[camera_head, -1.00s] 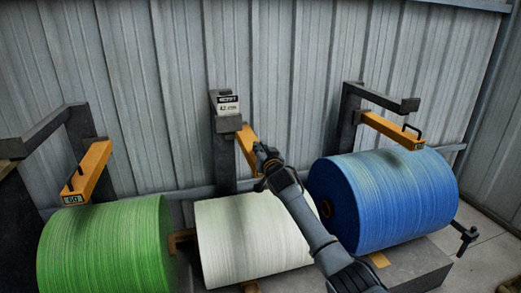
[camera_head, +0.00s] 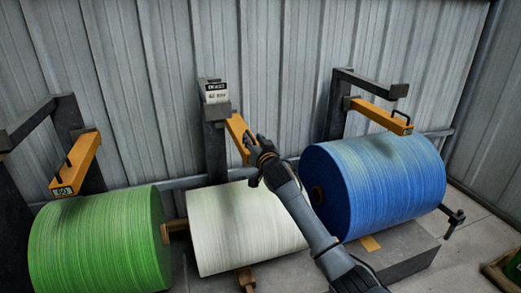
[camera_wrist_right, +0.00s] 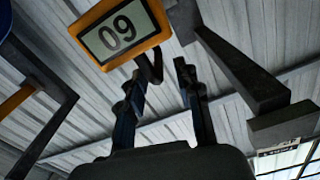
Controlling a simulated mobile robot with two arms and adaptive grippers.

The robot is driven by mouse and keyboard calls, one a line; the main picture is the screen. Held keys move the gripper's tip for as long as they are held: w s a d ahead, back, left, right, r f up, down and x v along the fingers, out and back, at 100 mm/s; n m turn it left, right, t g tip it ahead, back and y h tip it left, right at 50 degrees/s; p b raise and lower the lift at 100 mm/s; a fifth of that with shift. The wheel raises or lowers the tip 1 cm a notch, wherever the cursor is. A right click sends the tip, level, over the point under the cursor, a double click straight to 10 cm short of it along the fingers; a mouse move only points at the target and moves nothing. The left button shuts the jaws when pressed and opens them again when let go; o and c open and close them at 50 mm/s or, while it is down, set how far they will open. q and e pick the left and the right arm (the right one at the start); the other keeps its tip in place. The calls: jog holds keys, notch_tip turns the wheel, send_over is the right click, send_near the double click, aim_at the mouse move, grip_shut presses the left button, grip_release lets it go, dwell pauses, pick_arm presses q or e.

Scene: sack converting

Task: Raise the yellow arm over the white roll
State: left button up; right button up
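The white roll (camera_head: 248,232) lies between the green and blue rolls in the head view. Its yellow arm (camera_head: 237,133) slopes from the dark post behind it, with its front end partly hidden by my right gripper (camera_head: 254,149). In the right wrist view the arm's end plate (camera_wrist_right: 120,33) reads 60 upside down. A black handle (camera_wrist_right: 150,66) on it is by the tip of the left-hand finger; I cannot tell whether they touch. My right gripper (camera_wrist_right: 160,85) is open, with a clear gap between its fingers. My left gripper is not in view.
The green roll (camera_head: 100,240) is at left under its own yellow arm (camera_head: 77,165). The blue roll (camera_head: 380,190) is close to my right forearm, under another yellow arm (camera_head: 382,115). A corrugated wall (camera_head: 270,60) stands behind the posts.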

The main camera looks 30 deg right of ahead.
jog(key=v, duration=0.7)
jog(key=shift+s, duration=0.35)
